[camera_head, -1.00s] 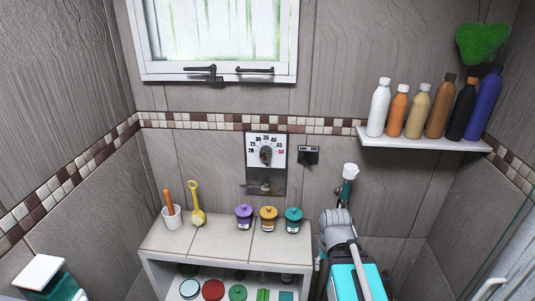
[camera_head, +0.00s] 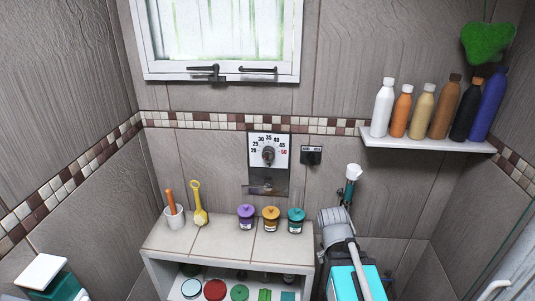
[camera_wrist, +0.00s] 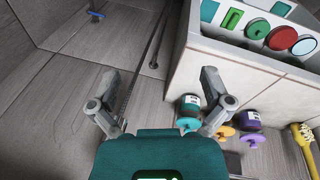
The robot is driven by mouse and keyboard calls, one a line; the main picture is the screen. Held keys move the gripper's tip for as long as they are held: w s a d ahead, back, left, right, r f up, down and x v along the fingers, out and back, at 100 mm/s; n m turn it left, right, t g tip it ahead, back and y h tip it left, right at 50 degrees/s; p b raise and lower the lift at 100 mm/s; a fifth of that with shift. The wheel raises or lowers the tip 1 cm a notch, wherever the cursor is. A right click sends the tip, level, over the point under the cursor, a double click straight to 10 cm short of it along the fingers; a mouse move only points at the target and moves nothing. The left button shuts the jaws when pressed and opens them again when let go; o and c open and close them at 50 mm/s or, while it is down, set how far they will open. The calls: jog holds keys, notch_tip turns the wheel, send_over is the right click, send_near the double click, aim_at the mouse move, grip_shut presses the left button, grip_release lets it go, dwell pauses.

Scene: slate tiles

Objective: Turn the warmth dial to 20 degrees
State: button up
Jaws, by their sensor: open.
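The warmth dial (camera_head: 268,156) is a dark round knob on a white plate on the back wall, in the head view. The knob's pointer is too small to read surely. My gripper (camera_wrist: 160,78) shows in the wrist view with its two grey fingers spread wide and nothing between them. It is apart from the dial, which is not in the wrist view. My gripper's fingers cannot be made out in the head view.
A small black switch box (camera_head: 311,156) is right of the dial. A shelf (camera_head: 425,142) of bottles is at right, a window (camera_head: 220,40) above.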

jog(key=w+a+r+n+t+h, duration=0.55)
jog(key=w+r+n+t, duration=0.45)
jog(key=w+n, duration=0.35)
jog(key=w+a+r+n+t+y, duration=0.2)
jog(key=a+r+n+t+y, duration=0.1)
jog(key=a+n, duration=0.4)
jog(key=w+a+r+n+t+y, duration=0.2)
jog(key=a+r+n, duration=0.3)
jog(key=a, duration=0.5)
jog(key=shift+n+t+y, duration=0.75)
jog(key=shift+n+t, duration=0.05)
jog(key=shift+n, duration=0.45)
jog(key=shift+w+r, duration=0.1)
jog(key=shift+w, duration=0.05)
